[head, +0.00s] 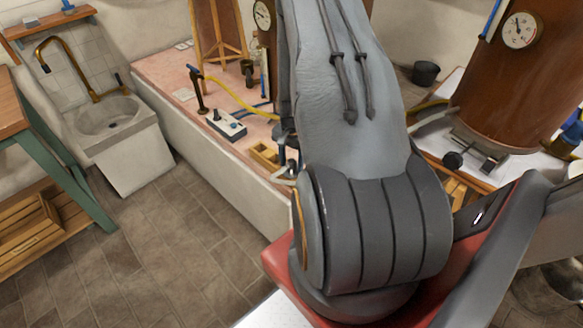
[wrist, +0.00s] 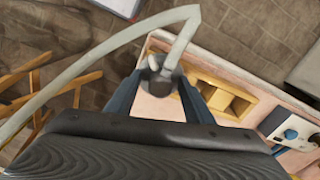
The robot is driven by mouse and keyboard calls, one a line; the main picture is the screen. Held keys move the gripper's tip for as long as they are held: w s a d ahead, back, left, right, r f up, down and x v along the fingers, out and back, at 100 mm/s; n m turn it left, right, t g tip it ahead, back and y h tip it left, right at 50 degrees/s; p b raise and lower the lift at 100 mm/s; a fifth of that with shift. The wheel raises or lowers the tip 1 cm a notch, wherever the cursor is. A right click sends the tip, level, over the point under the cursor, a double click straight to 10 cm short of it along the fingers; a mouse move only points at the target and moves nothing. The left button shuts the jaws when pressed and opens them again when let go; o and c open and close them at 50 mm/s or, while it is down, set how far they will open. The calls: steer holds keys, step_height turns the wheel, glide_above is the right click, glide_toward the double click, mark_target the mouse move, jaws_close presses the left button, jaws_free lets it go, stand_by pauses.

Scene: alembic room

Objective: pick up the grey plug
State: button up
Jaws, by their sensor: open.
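The grey plug (wrist: 156,68) is in the upper middle of the wrist view, near the front edge of the pink-topped bench. A pale hose or cable (wrist: 184,42) runs up from it and arches away to the left. My gripper (wrist: 160,84) is open, with one blue-grey finger on each side of the plug. I cannot tell whether either finger touches it. In the head view my arm covers most of this spot, and only part of my gripper (head: 287,158) shows past its left side.
A wooden compartment box (wrist: 222,94) sits close to the right of my gripper. A white control box (head: 226,124) with knobs stands farther along the bench (head: 160,75). A wooden stool or frame (wrist: 55,85) is at left in the wrist view. Tiled floor (head: 165,240) is open beside the bench.

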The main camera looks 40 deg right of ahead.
steer(key=c, duration=1.1)
